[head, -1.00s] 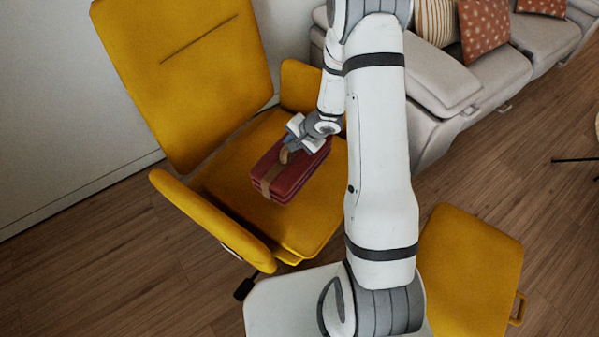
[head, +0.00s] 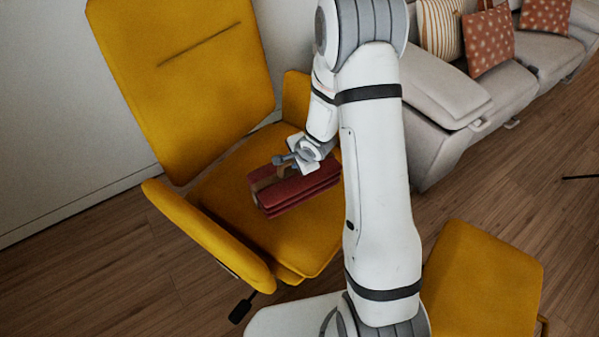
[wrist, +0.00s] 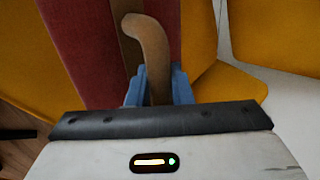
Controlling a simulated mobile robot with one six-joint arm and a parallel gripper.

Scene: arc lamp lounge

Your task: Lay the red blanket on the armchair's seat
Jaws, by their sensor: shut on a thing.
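The red blanket (head: 290,194) is a folded bundle with a brown strap (wrist: 152,50) around it. It is over the yellow seat (head: 248,225) of the armchair (head: 195,85), between the armrests; I cannot tell whether it touches the seat. My gripper (head: 290,160) is at the blanket's upper side. In the wrist view, its blue fingers (wrist: 158,88) are shut on the brown strap, with the red blanket (wrist: 75,45) beyond. The blanket's right end is close to my arm in the head view.
A yellow footstool (head: 485,280) stands at the lower right. A grey sofa (head: 455,105) with cushions (head: 488,40) is behind my arm on the right. The armchair's left armrest (head: 208,235) and right armrest (head: 297,95) rise beside the seat. Wooden floor lies around.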

